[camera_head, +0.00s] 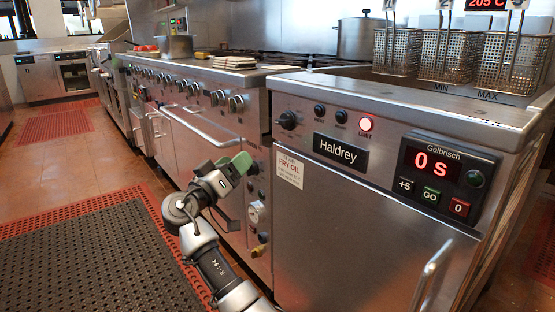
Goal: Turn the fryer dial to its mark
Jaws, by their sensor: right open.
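The fryer dial (288,120) is a black round knob at the left end of the steel fryer's (360,230) front panel. Its mark and pointer are too small to read from here. My right gripper (235,166), with green pads, is open and empty, lower and to the left of the dial, apart from it. It is in front of the range's side panel. My left gripper is not in view.
Right of the dial are two small black knobs, a lit red limit lamp (366,124) and a timer box (440,180) reading 0 S. A range with several knobs and a handrail (200,128) runs left. Floor mats lie at left.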

